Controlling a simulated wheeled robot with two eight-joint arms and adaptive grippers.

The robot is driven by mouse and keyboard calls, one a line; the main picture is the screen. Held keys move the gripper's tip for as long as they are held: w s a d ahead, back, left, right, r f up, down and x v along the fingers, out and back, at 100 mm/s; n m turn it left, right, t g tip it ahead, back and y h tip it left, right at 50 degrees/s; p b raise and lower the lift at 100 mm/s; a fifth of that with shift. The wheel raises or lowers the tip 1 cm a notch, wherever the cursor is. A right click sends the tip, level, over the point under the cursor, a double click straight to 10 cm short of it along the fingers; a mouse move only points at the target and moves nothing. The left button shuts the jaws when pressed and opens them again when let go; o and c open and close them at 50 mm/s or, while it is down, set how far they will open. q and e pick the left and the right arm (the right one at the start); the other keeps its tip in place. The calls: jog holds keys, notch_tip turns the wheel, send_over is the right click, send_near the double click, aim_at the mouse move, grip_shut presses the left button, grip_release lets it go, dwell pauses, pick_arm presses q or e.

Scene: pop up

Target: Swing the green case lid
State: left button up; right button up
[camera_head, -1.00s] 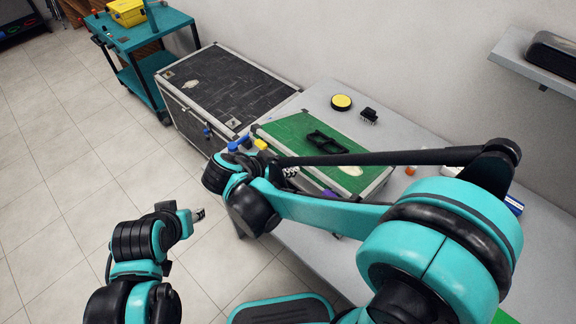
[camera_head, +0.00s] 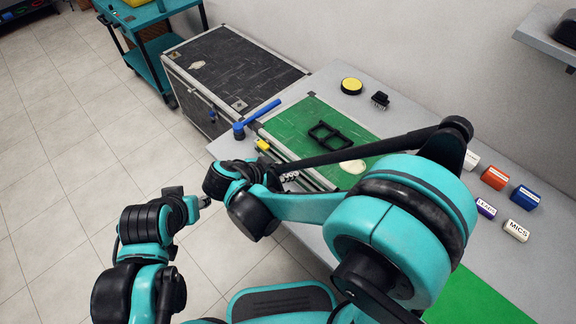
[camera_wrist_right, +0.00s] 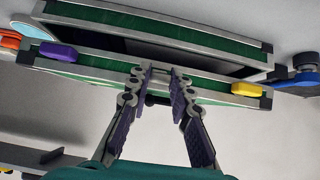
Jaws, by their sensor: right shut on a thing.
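The green case (camera_head: 307,118) lies on the grey table, its green lid panel facing up with a black frame-like handle (camera_head: 330,135) on it. In the right wrist view a dark gap (camera_wrist_right: 115,44) shows between its two metal-edged halves. A purple latch (camera_wrist_right: 58,51) and a yellow latch (camera_wrist_right: 223,88) sit on one rim; the yellow one also shows in the head view (camera_head: 262,145). My right gripper (camera_wrist_right: 160,75) is shut on the middle of that rim, between the latches. My left gripper (camera_head: 204,201) is left of the case, over the floor; its jaws are unclear.
A blue hammer-like tool (camera_head: 257,118) lies by the case's left edge. A black case (camera_head: 230,68) stands beyond it. A yellow disc (camera_head: 351,86) and a black block (camera_head: 380,99) lie behind. Labelled blocks, including a red one (camera_head: 495,178), are at the right. A shelf (camera_head: 550,32) juts from the wall.

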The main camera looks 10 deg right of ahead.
jog(key=shift+f, duration=0.1)
jog(key=shift+s+a+f, duration=0.15)
jog(key=shift+f, duration=0.6)
jog(key=shift+s+a+f, duration=0.1)
jog(key=shift+a+f, duration=0.05)
jog(key=shift+f, duration=0.55)
jog(key=o, duration=1)
jog(key=shift+r, duration=0.1)
notch_tip(320, 180, up, 10)
jog(key=s+d+n+y, duration=0.2)
jog(key=d+n, duration=0.1)
jog(key=d, duration=0.1)
jog(key=s+d+n+y, duration=0.2)
jog(key=s+d+n, duration=0.1)
jog(key=d, duration=0.1)
jog(key=s+d+f+n+y, duration=0.1)
jog(key=s+d+n+y, duration=0.1)
jog(key=s+d+n, duration=0.1)
jog(key=shift+s+d+y, duration=0.15)
jog(key=shift+d+y, duration=0.15)
jog(key=shift+d, duration=0.3)
jog(key=shift+s+d+r+n+t+y, duration=0.15)
jog(key=shift+s+d+n+t+y, duration=0.25)
jog(key=shift+n+t, duration=0.3)
